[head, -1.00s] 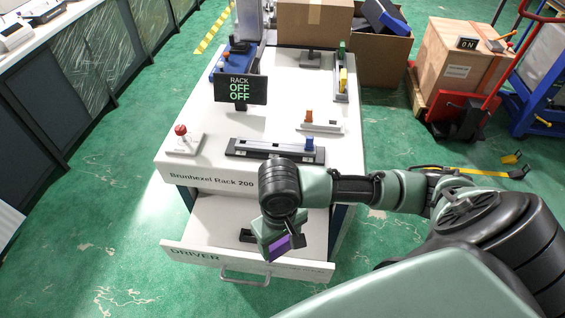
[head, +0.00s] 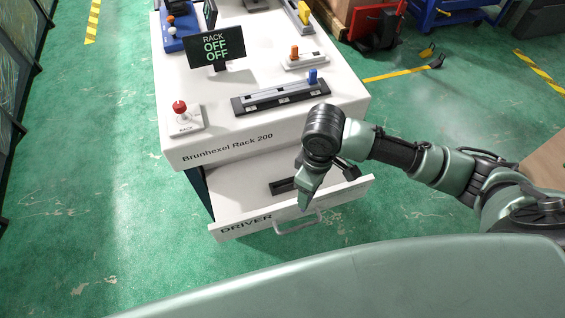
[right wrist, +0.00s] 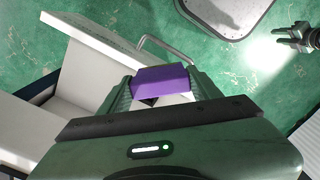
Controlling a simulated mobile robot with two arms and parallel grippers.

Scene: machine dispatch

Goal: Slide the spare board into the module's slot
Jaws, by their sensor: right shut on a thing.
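The purple spare board (right wrist: 163,79) is held between the fingers of my right gripper (right wrist: 160,88), as the right wrist view shows. In the head view my right gripper (head: 307,190) points down over the open drawer marked DRIVER (head: 250,200), near its front panel; the board is hidden there behind the gripper. A dark slot piece (head: 283,186) lies on the drawer floor just left of the gripper, partly covered by it. A gripper that looks like my left one (right wrist: 290,38) shows small at the upper right of the right wrist view; its jaws are unclear.
The white rack top carries a display reading OFF OFF (head: 215,47), a red knob (head: 180,107), a black rail with a blue slider (head: 280,94) and an orange switch (head: 295,55). The drawer handle (head: 298,224) sticks out in front. The green floor at left is clear.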

